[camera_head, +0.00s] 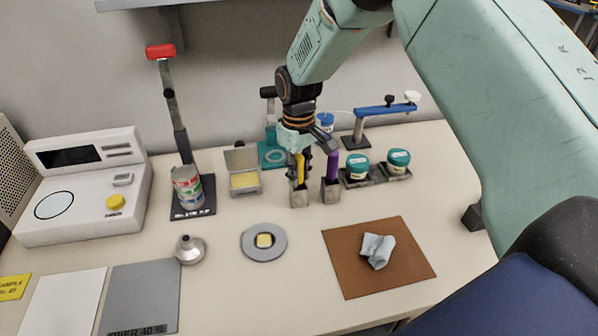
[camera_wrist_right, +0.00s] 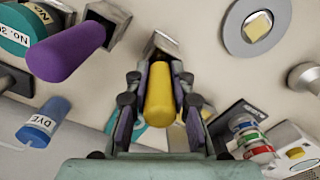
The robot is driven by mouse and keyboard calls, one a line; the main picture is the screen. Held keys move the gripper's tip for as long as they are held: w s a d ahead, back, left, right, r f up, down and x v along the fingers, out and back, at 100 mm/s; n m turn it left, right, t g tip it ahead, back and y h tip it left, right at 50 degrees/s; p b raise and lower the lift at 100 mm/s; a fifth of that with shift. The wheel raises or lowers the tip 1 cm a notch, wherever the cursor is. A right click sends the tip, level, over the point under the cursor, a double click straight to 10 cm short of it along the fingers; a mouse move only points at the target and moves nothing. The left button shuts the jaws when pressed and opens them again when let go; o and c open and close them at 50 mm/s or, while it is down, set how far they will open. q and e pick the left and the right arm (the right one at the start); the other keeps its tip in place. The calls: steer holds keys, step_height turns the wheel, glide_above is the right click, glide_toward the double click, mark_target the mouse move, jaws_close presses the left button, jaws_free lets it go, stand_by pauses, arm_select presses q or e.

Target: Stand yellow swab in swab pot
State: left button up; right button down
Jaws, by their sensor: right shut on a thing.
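The yellow swab (camera_head: 300,167) is upright in my right gripper (camera_head: 304,160), whose fingers are closed around it. In the right wrist view the yellow swab (camera_wrist_right: 159,98) sits between the two fingers of the gripper (camera_wrist_right: 158,95). Its lower end is at the mouth of a small square grey pot (camera_head: 299,198), which also shows in the wrist view (camera_wrist_right: 160,44). I cannot tell how far it is inside. A purple swab (camera_head: 333,164) stands in a like pot (camera_head: 331,191) just to the right. My left gripper is not in view.
Two teal-lidded jars (camera_head: 358,167) stand right of the pots, and a blue dye bottle (camera_head: 325,121) behind. A tin holding yellow material (camera_head: 244,181) is to the left. A brown mat (camera_head: 345,271) with a cloth (camera_head: 378,251) lies in front.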

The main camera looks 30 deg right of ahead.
steer(key=shift+s+a, duration=0.1)
steer(key=c, duration=1.5)
jaws_free()
steer(key=shift+s, duration=0.15)
steer(key=o, duration=0.3)
steer(key=shift+w+f, duration=0.15)
steer(key=shift+w, duration=0.05)
steer(key=shift+o, duration=0.2)
steer(key=shift+s+r, duration=0.15)
steer(key=shift+r, duration=0.45)
step_height(320, 180, up, 11)
steer(key=shift+r+p, duration=0.15)
steer(key=shift+p, duration=0.45)
